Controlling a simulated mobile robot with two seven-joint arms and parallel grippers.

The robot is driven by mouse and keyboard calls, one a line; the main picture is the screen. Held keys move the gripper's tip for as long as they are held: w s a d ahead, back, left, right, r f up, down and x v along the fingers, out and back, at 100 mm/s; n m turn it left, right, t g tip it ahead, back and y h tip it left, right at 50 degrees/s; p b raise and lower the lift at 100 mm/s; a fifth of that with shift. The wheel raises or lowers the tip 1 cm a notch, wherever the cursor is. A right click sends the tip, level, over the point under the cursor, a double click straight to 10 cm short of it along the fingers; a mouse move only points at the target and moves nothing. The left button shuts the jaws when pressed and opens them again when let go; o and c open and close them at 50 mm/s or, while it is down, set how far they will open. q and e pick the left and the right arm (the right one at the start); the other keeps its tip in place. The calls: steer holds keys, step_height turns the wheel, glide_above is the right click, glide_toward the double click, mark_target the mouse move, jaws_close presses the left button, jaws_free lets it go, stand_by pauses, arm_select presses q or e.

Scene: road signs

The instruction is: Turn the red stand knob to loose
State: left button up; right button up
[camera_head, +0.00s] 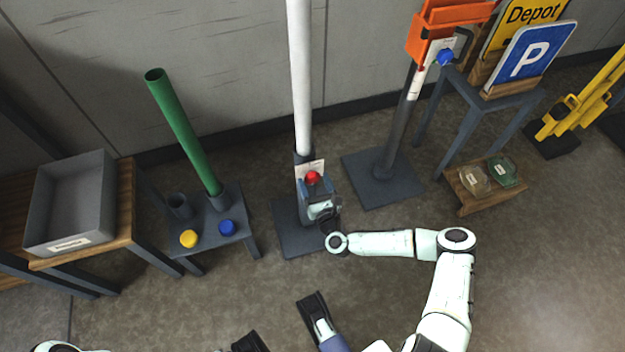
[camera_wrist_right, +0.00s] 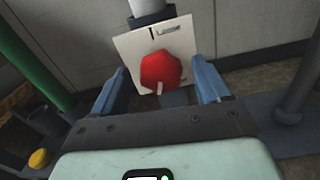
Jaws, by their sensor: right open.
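The red stand knob (camera_head: 313,177) sits on the front of a pale label plate on the stand with the white pole (camera_head: 300,75). In the right wrist view the knob (camera_wrist_right: 161,71) is faceted, with a short white mark at its lower edge. My right gripper (camera_head: 314,188) is open at the knob. Its two blue fingers (camera_wrist_right: 163,88) stand left and right of the knob, with visible gaps.
A small table (camera_head: 240,236) with yellow and blue knobs and a green tube stands left. A grey bin (camera_head: 68,200) is farther left. A dark pole with an orange holder (camera_head: 440,35) stands right, beside a sign rack. The floor in front is mostly clear.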

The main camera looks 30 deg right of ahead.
arm_select(q)
steer(key=shift+s+f, duration=0.3)
steer(key=shift+s, duration=0.1)
arm_select(e)
steer(key=shift+x, duration=0.85)
steer(key=c, duration=1)
arm_select(q)
steer(key=shift+w+r, duration=0.15)
